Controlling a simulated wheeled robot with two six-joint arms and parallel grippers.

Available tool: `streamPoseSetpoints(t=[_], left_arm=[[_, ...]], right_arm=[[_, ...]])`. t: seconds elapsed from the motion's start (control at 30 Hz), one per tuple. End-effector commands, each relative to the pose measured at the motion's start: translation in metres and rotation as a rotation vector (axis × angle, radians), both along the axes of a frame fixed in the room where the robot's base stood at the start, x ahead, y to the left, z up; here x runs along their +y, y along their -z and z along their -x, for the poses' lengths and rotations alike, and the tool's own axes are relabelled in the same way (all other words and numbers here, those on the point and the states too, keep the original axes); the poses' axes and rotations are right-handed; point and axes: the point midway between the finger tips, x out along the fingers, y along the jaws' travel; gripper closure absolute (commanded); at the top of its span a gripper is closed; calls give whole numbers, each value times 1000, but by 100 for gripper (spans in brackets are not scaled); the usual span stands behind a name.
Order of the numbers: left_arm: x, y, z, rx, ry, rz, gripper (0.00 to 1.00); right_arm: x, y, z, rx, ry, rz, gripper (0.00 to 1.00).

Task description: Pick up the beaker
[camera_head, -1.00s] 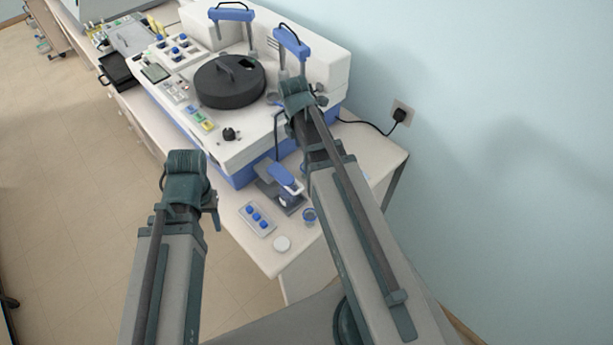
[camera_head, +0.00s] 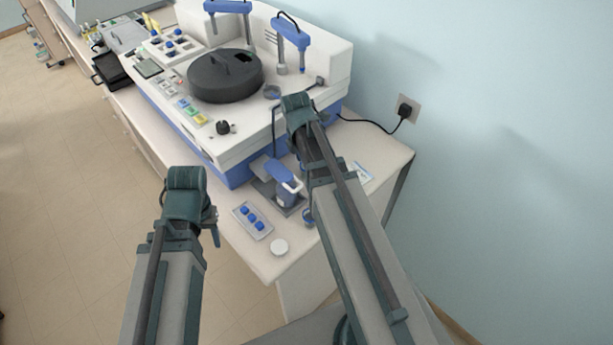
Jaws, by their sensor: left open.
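No beaker can be made out for sure. A small round blue-rimmed vessel (camera_head: 308,217) stands on the near bench, partly hidden by my right arm; I cannot tell whether it is the beaker. My left gripper (camera_head: 213,226) is open at the end of the left arm, left of the blue-capped tray and over the bench's near left edge. Its fingers are small and mostly hidden by the arm. It touches nothing that I can see. My right arm reaches up over the bench in front of the machine; its gripper is not clearly visible.
A white-and-blue staining machine (camera_head: 240,130) with a dark round drum (camera_head: 225,78) fills the bench. A wall socket (camera_head: 407,107) is at right.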

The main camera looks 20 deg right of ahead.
Motion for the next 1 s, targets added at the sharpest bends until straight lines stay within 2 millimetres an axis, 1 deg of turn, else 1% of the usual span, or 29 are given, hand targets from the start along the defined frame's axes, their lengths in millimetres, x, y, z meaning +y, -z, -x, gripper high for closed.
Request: streamPoseSetpoints(t=[0.03,0.1,0.37,0.4,0.47,0.5,0.57,0.6,0.67,0.7,0.83,0.87,1.0], left_arm=[[0,13,0,0,0,0,50],[0,18,0,0,0,0,50],[0,17,0,0,0,0,50],[0,17,0,0,0,0,50],[0,17,0,0,0,0,50],[0,17,0,0,0,0,50],[0,17,0,0,0,0,50],[0,17,0,0,0,0,50],[0,17,0,0,0,0,50],[0,17,0,0,0,0,50],[0,17,0,0,0,0,50],[0,17,0,0,0,0,50],[0,17,0,0,0,0,50]], right_arm=[[-1,13,0,0,0,0,18],[-2,18,0,0,0,0,18],[-2,17,0,0,0,0,18],[-2,17,0,0,0,0,20],[-2,17,0,0,0,0,30],[-2,17,0,0,0,0,38],[-2,17,0,0,0,0,48],[-2,17,0,0,0,0,56],[-2,17,0,0,0,0,66],[-2,17,0,0,0,0,74],[-2,17,0,0,0,0,97],[-2,17,0,0,0,0,100],[-2,17,0,0,0,0,100]])
